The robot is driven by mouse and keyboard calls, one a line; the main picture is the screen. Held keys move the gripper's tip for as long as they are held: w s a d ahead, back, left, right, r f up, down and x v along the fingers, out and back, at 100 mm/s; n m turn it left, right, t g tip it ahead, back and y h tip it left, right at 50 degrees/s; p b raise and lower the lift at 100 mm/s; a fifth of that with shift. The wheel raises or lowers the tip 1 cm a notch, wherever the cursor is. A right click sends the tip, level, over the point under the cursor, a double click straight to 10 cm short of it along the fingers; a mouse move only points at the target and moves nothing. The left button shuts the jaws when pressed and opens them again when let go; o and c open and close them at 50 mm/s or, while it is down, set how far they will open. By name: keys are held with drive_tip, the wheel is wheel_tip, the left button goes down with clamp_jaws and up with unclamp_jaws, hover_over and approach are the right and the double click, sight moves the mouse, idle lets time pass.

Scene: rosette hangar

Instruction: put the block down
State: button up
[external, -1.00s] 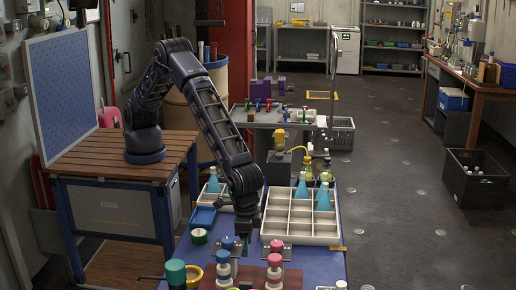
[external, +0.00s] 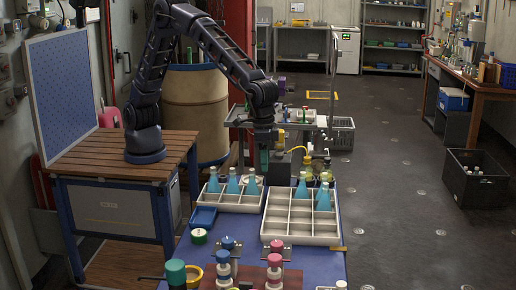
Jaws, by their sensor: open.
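My gripper (external: 264,168) hangs pointing down above the far end of the blue table (external: 212,262), over the back of the left divided tray. It is small in the picture, and its fingertips are hard to make out. A teal-green piece shows at its lower end; I cannot tell whether it is a finger part or a block. No separate block can be clearly picked out on the table.
A small blue bin (external: 203,217), a green-topped roll (external: 199,236) and knobbed fixtures (external: 274,272) stand nearer. A grey cart (external: 238,114) stands behind.

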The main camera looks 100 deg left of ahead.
drive_tip(key=s+a+r+t, duration=0.1)
drive_tip(key=s+a+r, duration=0.4)
drive_tip(key=a, duration=0.5)
drive_tip(key=s+a+r, duration=0.2)
drive_tip(key=a+r, duration=0.5)
drive_tip(key=a, duration=0.3)
drive_tip(key=s+a+r+t, duration=0.1)
drive_tip(key=s+a+r, duration=0.4)
drive_tip(key=a, duration=0.5)
drive_tip(key=s+a+t, duration=0.1)
drive_tip(key=s+a, duration=0.8)
drive_tip(key=s, duration=0.3)
drive_tip(key=s+a+f, duration=0.1)
drive_tip(key=s+a, duration=0.8)
drive_tip(key=s, duration=0.3)
drive_tip(key=shift+f+t+y, duration=0.15)
drive_tip(key=shift+t+y, duration=0.25)
